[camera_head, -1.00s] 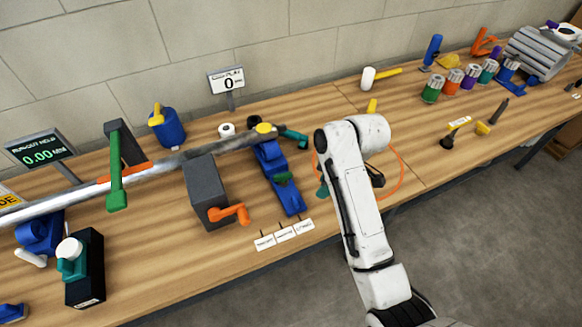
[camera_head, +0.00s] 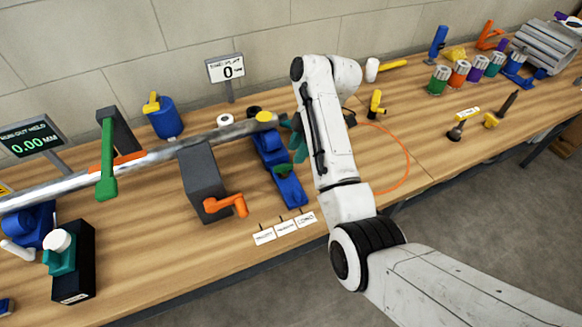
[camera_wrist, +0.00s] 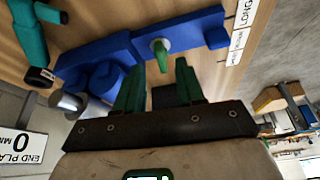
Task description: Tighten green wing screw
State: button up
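The green wing screw (camera_wrist: 161,54) sits on a blue bracket (camera_wrist: 105,50) in the wrist view. It also shows small on the blue bracket in the head view (camera_head: 282,169). My gripper (camera_wrist: 158,66) is open, with its two dark green fingers apart and pointing toward the bracket. The wing screw appears in the gap between the fingertips in the wrist view; I cannot tell how far beyond them it lies. In the head view my gripper (camera_head: 297,140) is beside the bracket, partly hidden by my arm.
A metal shaft (camera_head: 170,153) runs to the bracket's top. A grey block with an orange crank (camera_head: 226,206) stands left of the bracket. White labels (camera_head: 285,228) lie in front. Yellow-topped tool (camera_head: 376,101) and several coloured cans are to the right.

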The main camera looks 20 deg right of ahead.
aim_at(289, 165)
jog(key=shift+p+x, duration=0.35)
jog(key=shift+x, duration=2.25)
jog(key=shift+c, duration=0.4)
grip_shut()
